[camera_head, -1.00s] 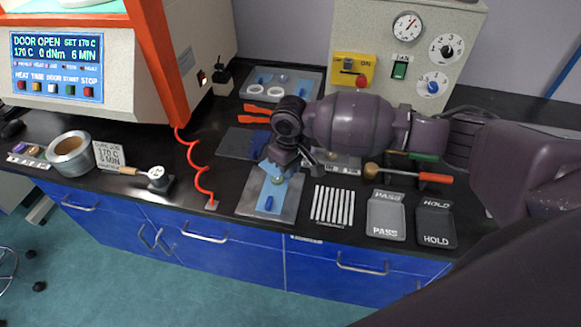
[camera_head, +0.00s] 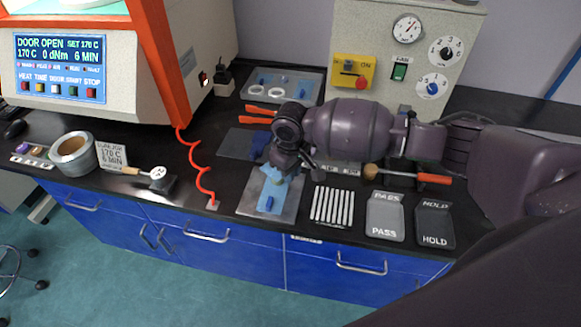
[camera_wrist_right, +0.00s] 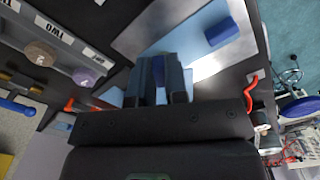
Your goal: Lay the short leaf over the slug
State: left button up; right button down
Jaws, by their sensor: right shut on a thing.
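A metal plate (camera_head: 291,206) lies at the bench's front edge with a light blue film (camera_head: 262,200) on it. A dark blue tab (camera_head: 269,203) stands on the film and also shows in the right wrist view (camera_wrist_right: 221,33). My right gripper (camera_head: 277,172) is just above the film's far part, pointing down. It is shut on a blue piece (camera_wrist_right: 191,76), seemingly the short leaf's tab; the leaf itself is largely hidden by the fingers. A small greenish spot by the fingertips may be the slug, mostly hidden. My left gripper is not in view.
A rack of pale strips (camera_head: 332,207) is right of the plate, then the PASS tray (camera_head: 385,216) and HOLD tray (camera_head: 434,224). A coiled red cord (camera_head: 197,170) lies to the left. A dark mat (camera_head: 236,144) and a grey tray (camera_head: 309,89) are behind.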

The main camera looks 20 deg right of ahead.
jog(key=shift+f, duration=1.2)
jog(key=shift+f+b, duration=0.4)
jog(key=shift+f, duration=0.15)
jog(key=c, duration=1.1)
grip_release()
jog(key=shift+r, duration=0.1)
